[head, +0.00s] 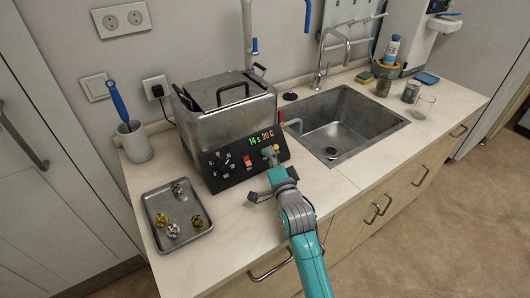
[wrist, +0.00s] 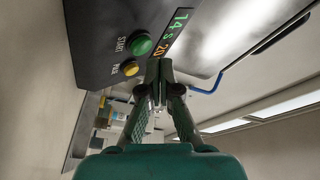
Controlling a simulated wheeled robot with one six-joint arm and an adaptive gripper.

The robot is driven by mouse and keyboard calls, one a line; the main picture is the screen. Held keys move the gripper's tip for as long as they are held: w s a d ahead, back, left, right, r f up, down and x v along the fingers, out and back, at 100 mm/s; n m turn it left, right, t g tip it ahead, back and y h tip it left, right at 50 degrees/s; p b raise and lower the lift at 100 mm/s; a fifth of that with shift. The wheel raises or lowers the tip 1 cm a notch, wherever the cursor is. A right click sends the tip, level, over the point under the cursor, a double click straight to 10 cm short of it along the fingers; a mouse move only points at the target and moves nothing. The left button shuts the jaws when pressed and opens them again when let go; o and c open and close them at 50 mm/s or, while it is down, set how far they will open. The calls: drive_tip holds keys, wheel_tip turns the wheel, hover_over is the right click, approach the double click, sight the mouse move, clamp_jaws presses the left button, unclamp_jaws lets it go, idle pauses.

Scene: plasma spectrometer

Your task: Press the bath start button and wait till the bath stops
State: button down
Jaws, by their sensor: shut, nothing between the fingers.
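The metal bath (head: 226,104) stands on the counter with its lid on and a black front panel (head: 225,177). Its display (head: 261,137) is lit and reads 14 s and 20 C. The green START button (wrist: 141,44) and a yellow button (wrist: 131,69) below it show in the wrist view. My gripper (head: 269,153) is at the right part of the panel, beside these buttons. Its shut fingertips (wrist: 158,66) show in the wrist view, close to the panel. I cannot tell whether they touch it. Nothing is between the fingers.
A metal tray (head: 160,247) with several small metal parts lies left of the bath. A cup with a blue-handled brush (head: 119,104) stands behind it. The sink (head: 355,112) is to the right. Bare counter lies in front of the bath.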

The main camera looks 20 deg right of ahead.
drive_tip(key=s+r, duration=0.1)
drive_tip(key=s, duration=0.1)
drive_tip(key=s+d+r, duration=0.1)
drive_tip(key=r, duration=0.1)
drive_tip(key=shift+s+d, duration=0.1)
drive_tip(key=shift+s, duration=0.25)
idle(0.7)
